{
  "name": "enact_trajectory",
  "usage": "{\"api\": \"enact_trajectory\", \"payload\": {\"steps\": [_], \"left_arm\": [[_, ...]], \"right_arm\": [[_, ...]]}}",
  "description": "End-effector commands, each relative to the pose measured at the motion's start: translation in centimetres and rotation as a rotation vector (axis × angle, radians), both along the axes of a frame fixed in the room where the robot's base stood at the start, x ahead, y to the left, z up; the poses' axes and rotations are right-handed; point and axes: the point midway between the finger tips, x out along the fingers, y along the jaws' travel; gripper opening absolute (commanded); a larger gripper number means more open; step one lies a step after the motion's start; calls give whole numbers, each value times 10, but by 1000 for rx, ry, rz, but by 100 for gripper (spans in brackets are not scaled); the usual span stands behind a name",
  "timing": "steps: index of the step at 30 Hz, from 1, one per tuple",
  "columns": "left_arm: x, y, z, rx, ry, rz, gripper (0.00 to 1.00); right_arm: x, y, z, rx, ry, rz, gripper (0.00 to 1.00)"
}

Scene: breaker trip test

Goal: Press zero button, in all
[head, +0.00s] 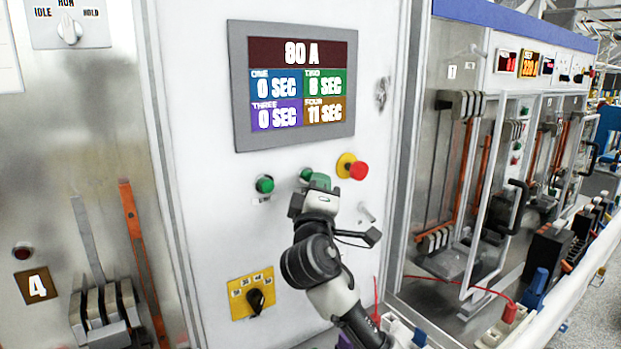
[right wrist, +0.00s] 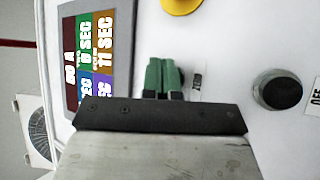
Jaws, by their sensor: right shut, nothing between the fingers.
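My right gripper (head: 320,181) has green fingertips and is in front of the white panel, pointing at it. It is shut and empty; its fingers also show in the right wrist view (right wrist: 163,78). A green button (head: 305,174) shows partly behind the fingertips. In the right wrist view a small label (right wrist: 197,81) sits beside the fingers, too blurred to read surely; the button by it is mostly hidden. I cannot tell whether the fingertips touch it. Another green button (head: 264,185) is to the left. The display (head: 240,95) reads 80 A above several second counters, some at 0.
A red stop button (head: 358,170) on yellow is right of the fingertips. A yellow plate with a black selector (head: 254,300) is below. A dark round knob (right wrist: 278,90) stands near an OFF label. Open bays with levers (head: 470,180) lie to the right.

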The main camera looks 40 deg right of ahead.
Motion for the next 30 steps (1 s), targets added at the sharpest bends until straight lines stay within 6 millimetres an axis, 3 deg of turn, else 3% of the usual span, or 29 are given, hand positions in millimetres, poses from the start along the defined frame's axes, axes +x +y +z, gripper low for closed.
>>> {"api": "enact_trajectory", "payload": {"steps": [21, 30], "left_arm": [[0, 0, -1, 0, 0, 0, 45], [0, 0, -1, 0, 0, 0, 45]], "right_arm": [[6, 0, 1, 0, -1, 1, 0], [-2, 1, 0, 0, -1, 1, 0]]}}
